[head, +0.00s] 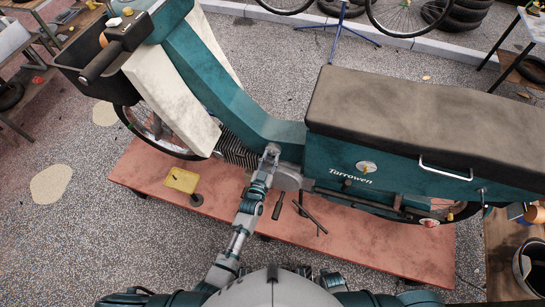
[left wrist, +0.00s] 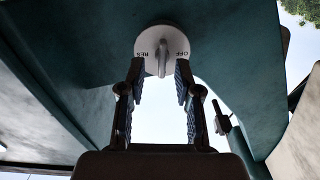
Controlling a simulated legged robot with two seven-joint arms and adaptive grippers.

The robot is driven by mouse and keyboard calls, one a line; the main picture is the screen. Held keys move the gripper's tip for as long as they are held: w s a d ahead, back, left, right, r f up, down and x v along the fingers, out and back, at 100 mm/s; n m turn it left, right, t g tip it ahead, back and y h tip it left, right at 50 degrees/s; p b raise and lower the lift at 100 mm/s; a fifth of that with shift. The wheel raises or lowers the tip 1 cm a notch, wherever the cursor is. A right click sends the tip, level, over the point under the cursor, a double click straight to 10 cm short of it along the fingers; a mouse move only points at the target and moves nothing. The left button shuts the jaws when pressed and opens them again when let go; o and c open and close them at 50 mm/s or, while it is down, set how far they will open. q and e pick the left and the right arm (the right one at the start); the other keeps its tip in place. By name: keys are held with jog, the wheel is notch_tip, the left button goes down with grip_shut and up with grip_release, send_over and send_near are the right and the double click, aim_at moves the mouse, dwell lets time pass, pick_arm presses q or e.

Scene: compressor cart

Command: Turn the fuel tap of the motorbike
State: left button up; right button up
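The fuel tap (left wrist: 163,50) is a pale round dial with a grey lever, marked OFF and RES, on the teal body of the motorbike (head: 240,95). It shows at the top middle of the left wrist view; I cannot make it out in the head view. My left gripper (head: 271,151) reaches the middle of the motorbike, below the teal frame. In the left wrist view the left gripper (left wrist: 160,80) is open, its two fingers apart on either side just below the lever, with nothing between them. My right gripper is not in view.
The motorbike stands on a red platform (head: 405,255). A yellow pad (head: 182,180) and dark tools (head: 311,217) lie on it. A round plate with a yellow centre (head: 366,168) sits on the side panel. A bucket (head: 528,265) stands at the lower right.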

pick_arm(q)
jog(key=shift+w+a, duration=0.4)
jog(key=shift+a, duration=0.2)
jog(key=shift+d, duration=0.45)
jog(key=shift+c, duration=0.7)
jog(key=shift+d, duration=0.35)
jog(key=c, duration=0.4)
jog(key=shift+d, duration=0.25)
grip_shut()
jog(key=shift+a+n, duration=0.3)
jog(key=shift+n, duration=0.1)
jog(key=o, duration=0.5)
grip_release()
jog(key=shift+o, duration=0.2)
jog(key=shift+a, duration=0.2)
